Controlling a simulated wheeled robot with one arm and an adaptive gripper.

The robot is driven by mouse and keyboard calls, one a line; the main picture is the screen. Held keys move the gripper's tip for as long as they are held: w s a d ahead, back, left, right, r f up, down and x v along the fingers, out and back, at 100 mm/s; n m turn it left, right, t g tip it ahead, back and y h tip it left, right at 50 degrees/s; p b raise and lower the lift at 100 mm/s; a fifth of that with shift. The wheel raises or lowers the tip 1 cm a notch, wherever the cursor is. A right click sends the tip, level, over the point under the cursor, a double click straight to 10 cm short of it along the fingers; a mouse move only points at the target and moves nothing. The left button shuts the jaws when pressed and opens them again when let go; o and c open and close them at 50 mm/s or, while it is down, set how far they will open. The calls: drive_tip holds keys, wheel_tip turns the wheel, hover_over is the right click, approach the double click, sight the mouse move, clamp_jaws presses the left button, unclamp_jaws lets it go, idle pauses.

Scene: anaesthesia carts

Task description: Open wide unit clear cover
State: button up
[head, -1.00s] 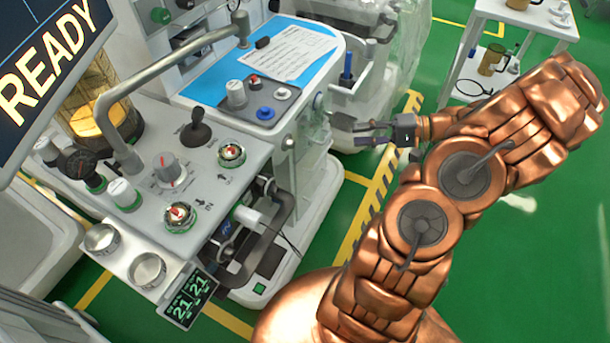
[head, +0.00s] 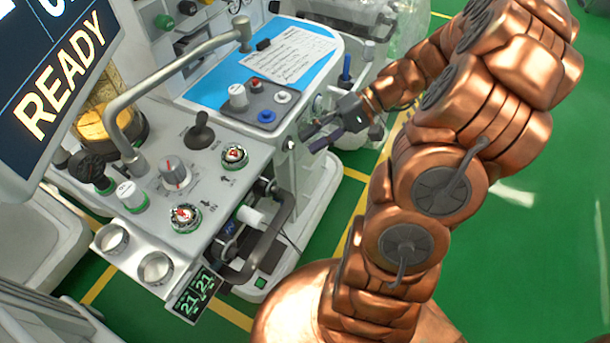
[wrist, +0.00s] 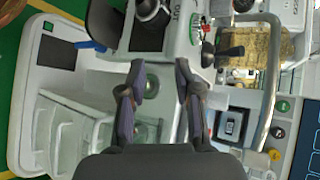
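The wide unit (head: 215,92) is the white machine with a blue top, left of my arm in the head view. A round grey fitting (wrist: 151,82) shows between the fingers. Contact with the machine cannot be told.
A curved grey rail (head: 165,72) rises over the control panel (head: 150,205) with its knobs and dials. A READY screen (head: 65,75) hangs at the left. A plastic-draped cart (head: 395,25) stands behind my gripper. Green floor (head: 530,220) is clear at the right.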

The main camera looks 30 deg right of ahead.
drive_tip(key=s+a+r+n+g+h+p, duration=0.2)
drive_tip(key=s+a+r+h+p, duration=0.2)
drive_tip(key=s+a+r+h, duration=0.1)
drive_tip(key=s+a+r+n+g+h+p, duration=0.2)
drive_tip(key=s+a+r+g+h+p, duration=0.1)
drive_tip(key=s, duration=0.7)
drive_tip(key=shift+s+a+r+h+p, duration=0.2)
drive_tip(key=shift+a+r+h+p, duration=0.7)
drive_tip(key=shift+a+r, duration=0.95)
drive_tip(key=shift+a+f, duration=0.2)
drive_tip(key=shift+s+r+h, duration=0.1)
drive_tip(key=shift+h, duration=0.2)
